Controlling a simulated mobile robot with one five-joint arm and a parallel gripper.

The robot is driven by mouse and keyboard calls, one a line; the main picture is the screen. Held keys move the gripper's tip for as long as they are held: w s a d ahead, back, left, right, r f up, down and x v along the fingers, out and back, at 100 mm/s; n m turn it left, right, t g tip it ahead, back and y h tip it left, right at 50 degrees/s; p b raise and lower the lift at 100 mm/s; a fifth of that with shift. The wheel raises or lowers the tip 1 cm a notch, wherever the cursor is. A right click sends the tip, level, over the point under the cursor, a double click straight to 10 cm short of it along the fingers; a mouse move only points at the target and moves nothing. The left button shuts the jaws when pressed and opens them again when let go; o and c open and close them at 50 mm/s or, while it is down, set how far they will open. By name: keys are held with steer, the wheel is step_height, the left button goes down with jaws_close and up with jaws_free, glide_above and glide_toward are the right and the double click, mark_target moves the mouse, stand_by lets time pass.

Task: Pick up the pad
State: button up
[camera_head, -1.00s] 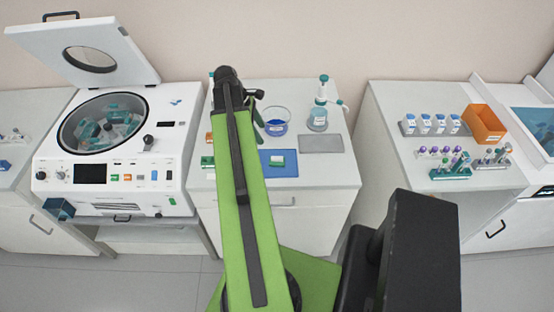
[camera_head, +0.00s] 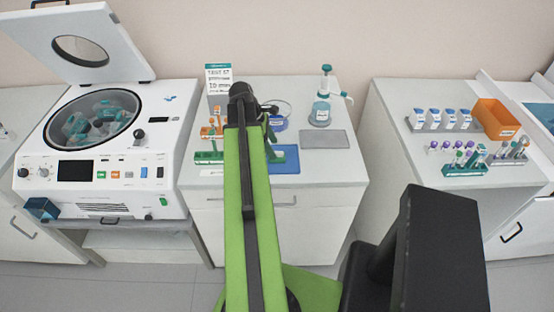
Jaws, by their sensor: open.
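Whether the finger touches the pad cannot be told, and my green arm hides much of the mat's left side.
A tube rack (camera_head: 208,157) and a sign (camera_head: 218,77) are left. An open centrifuge (camera_head: 110,150) stands far left.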

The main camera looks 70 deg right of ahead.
mark_target(276, 152)
steer(key=b+x, duration=0.4)
steer(key=x, duration=0.1)
steer(key=shift+w+d, duration=0.15)
steer(key=shift+w, duration=0.05)
steer(key=shift+r, duration=0.15)
steer(key=c, duration=1.4)
